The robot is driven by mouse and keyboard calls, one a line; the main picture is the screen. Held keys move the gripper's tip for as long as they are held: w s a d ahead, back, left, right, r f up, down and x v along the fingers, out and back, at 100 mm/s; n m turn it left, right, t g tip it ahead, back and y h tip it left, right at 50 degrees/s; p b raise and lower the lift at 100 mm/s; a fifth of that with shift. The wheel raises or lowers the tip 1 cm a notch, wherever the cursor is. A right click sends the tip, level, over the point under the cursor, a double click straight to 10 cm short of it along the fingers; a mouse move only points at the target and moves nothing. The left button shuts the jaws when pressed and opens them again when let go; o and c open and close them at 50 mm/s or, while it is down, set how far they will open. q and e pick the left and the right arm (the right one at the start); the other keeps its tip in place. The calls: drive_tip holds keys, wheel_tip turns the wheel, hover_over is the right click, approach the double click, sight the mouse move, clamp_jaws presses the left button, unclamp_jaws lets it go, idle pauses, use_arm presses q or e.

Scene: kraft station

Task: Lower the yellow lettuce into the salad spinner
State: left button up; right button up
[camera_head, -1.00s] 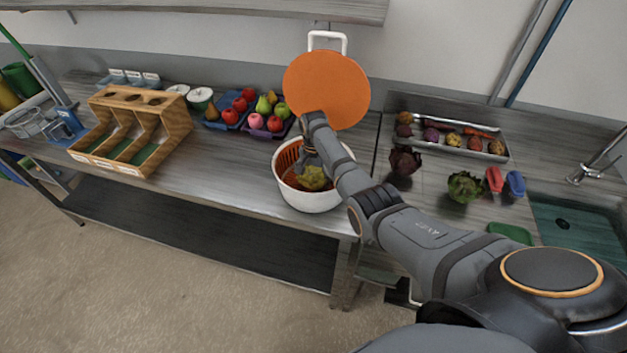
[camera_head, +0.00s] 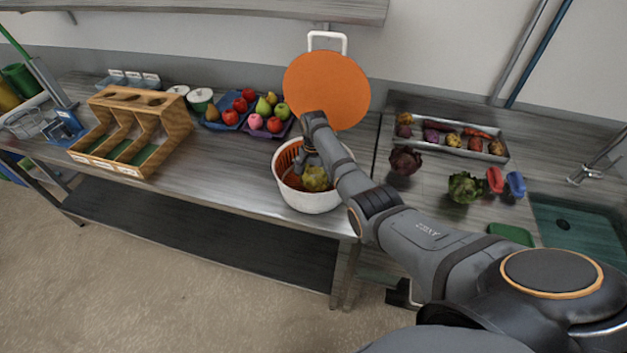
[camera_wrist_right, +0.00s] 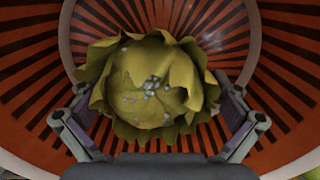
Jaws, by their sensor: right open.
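The yellow lettuce (camera_head: 316,178) is inside the salad spinner (camera_head: 312,202), a white bowl with an orange slotted basket. In the right wrist view the lettuce (camera_wrist_right: 152,85) lies between the two fingers of my right gripper (camera_wrist_right: 158,125), with the slotted orange basket (camera_wrist_right: 270,85) around it. The right gripper (camera_head: 308,168) is open and reaches down into the bowl; the fingers stand at either side of the lettuce. Whether they touch it is hard to tell. The spinner's round orange lid (camera_head: 326,88) stands raised behind the bowl. My left gripper is not in view.
A dark red head (camera_head: 405,161) and a green lettuce (camera_head: 464,187) lie right of the spinner. A tray of vegetables (camera_head: 430,122) is behind them, and a sink (camera_head: 580,232) is at the far right. Fruit trays (camera_head: 222,123) and a wooden rack (camera_head: 150,165) stand to the left.

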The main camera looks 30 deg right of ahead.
wheel_tip(320, 180, up, 11)
drive_tip(key=shift+r, duration=0.2)
idle(0.3)
